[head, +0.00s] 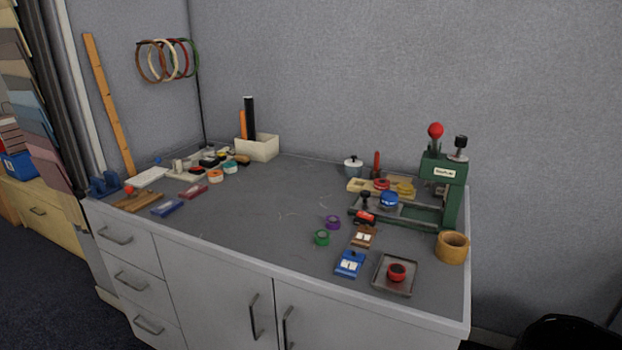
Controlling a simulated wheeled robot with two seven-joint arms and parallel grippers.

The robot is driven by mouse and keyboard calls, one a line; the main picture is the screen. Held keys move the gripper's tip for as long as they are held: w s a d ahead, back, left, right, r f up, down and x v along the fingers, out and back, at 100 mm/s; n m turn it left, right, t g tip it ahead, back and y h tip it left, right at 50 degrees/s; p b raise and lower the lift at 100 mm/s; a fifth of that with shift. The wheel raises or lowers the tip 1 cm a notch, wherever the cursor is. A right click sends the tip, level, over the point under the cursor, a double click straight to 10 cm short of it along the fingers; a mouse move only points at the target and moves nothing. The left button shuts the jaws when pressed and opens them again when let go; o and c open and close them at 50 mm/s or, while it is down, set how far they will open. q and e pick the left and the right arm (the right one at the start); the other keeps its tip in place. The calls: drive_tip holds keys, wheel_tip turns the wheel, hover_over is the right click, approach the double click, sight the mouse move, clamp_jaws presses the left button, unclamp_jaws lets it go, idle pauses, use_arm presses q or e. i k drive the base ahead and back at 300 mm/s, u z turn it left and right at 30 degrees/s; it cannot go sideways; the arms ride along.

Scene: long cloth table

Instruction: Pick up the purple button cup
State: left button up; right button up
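The purple button cup (332,222) is a small round purple piece on the grey work surface, right of the middle of the head view. Neither of my grippers shows in the head view.
A green press (450,190) with a red knob stands behind on the right. Near the cup are a brown block (363,236), a blue block (349,263) and a metal tray (379,279) holding a red cup. The counter's middle (260,220) is clear.

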sight(332, 223)
drive_tip(key=u, duration=1.65)
drive_tip(key=i, duration=1.45)
drive_tip(key=z, duration=0.55)
